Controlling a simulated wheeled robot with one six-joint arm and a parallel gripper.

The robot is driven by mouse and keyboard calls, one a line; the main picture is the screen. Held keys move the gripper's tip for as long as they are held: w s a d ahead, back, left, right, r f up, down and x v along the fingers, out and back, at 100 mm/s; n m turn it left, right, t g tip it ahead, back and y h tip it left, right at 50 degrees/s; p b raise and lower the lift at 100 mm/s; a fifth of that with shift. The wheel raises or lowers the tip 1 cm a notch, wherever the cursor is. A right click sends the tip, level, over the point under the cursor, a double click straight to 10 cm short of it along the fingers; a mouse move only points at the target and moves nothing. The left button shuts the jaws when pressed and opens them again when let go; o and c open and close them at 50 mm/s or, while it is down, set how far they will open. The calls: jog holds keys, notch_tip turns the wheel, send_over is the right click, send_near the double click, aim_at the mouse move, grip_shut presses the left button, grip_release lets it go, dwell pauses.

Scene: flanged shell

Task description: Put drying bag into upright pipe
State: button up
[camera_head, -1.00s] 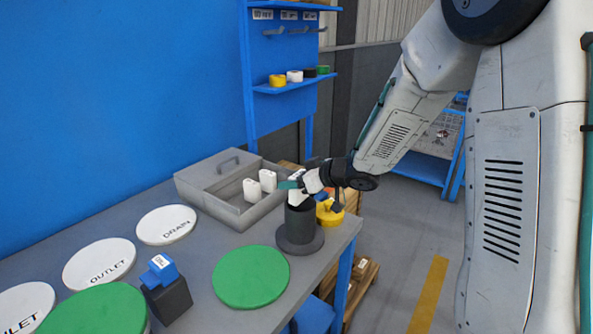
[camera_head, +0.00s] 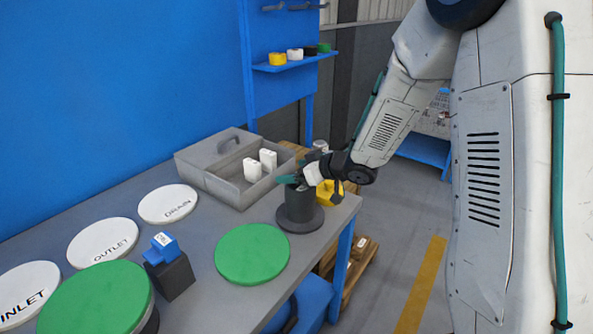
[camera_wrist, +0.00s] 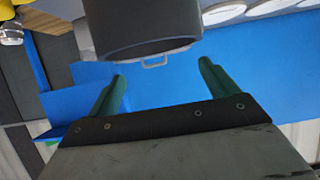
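The upright pipe (camera_head: 299,205) is a dark grey cylinder on a wide round flange, standing near the table's right corner. My gripper (camera_head: 293,182) is at its top rim, with green fingers. In the wrist view, the two fingers (camera_wrist: 162,84) are spread apart with nothing between them, and the dark pipe (camera_wrist: 142,48) is just beyond their tips. No drying bag shows in my gripper or above the pipe; the inside of the pipe is hidden. Two white drying bags, one nearer (camera_head: 252,169) and one farther (camera_head: 268,160), stand in a grey box (camera_head: 236,194).
A green disc (camera_head: 252,254) lies left of the pipe. A yellow object (camera_head: 329,193) is behind it. A blue labelled piece (camera_head: 162,249) sits on a dark block. White discs marked DRAIN (camera_head: 168,204), OUTLET (camera_head: 103,242) and INLET (camera_head: 28,292) line the left.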

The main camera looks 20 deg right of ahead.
jog(key=v, duration=0.7)
jog(key=shift+s+d+r, duration=0.2)
jog(key=shift+s, duration=0.1)
dwell(0.3)
